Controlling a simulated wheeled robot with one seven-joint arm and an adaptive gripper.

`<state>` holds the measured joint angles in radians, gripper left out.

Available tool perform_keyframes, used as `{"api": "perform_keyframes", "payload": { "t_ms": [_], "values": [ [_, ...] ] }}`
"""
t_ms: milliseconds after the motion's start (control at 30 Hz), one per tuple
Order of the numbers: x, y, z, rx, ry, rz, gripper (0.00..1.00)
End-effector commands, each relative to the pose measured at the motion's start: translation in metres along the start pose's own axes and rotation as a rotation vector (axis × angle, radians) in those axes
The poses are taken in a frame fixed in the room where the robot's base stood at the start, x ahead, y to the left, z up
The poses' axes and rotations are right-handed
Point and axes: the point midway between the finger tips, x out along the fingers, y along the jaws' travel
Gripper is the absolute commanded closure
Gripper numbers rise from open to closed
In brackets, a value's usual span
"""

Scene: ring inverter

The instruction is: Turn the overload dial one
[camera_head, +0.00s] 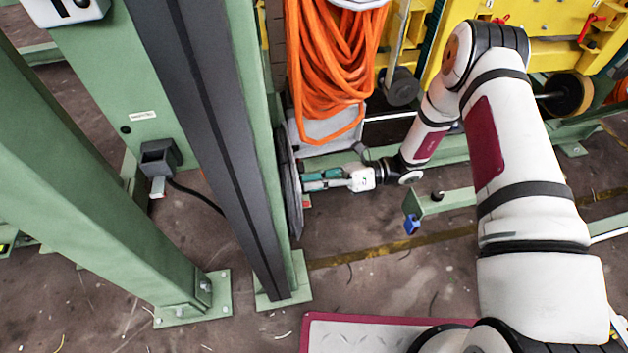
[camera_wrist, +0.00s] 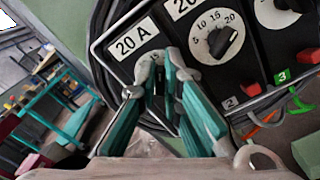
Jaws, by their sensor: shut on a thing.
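My gripper (camera_head: 304,181) reaches left to the edge-on side of a dark round panel unit on the green post; the dials are hidden in the head view. In the wrist view, my gripper's teal fingers (camera_wrist: 157,78) are closed around the black knob (camera_wrist: 158,85) of the leftmost dial, under a "20 A" label (camera_wrist: 133,40). Most of that dial's scale is covered; a "15" shows above the knob. The second dial (camera_wrist: 222,40) is white, marked 5 to 20, with its black pointer slanted toward upper right. The leftmost dial's number tag is hidden.
A third dial (camera_wrist: 280,10) is cut off at the top right. Tags "2" (camera_wrist: 231,103) and "3" (camera_wrist: 283,76) sit below the dials, with coloured levers nearby. Black cable coils surround the panel. Orange cable (camera_head: 335,60) hangs above my gripper.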

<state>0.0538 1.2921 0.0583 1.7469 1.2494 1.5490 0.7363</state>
Motion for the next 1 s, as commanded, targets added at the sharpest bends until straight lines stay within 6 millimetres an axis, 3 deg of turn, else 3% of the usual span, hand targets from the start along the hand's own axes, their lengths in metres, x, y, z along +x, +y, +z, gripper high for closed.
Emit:
{"api": "perform_keyframes", "payload": {
  "t_ms": [500, 1000],
  "values": [
    [0.004, -0.0031, 0.0008, 0.355, -0.002, 0.005, 1.0],
    [0.0048, -0.0044, 0.0004, 0.442, -0.002, 0.005, 1.0]
  ]
}}
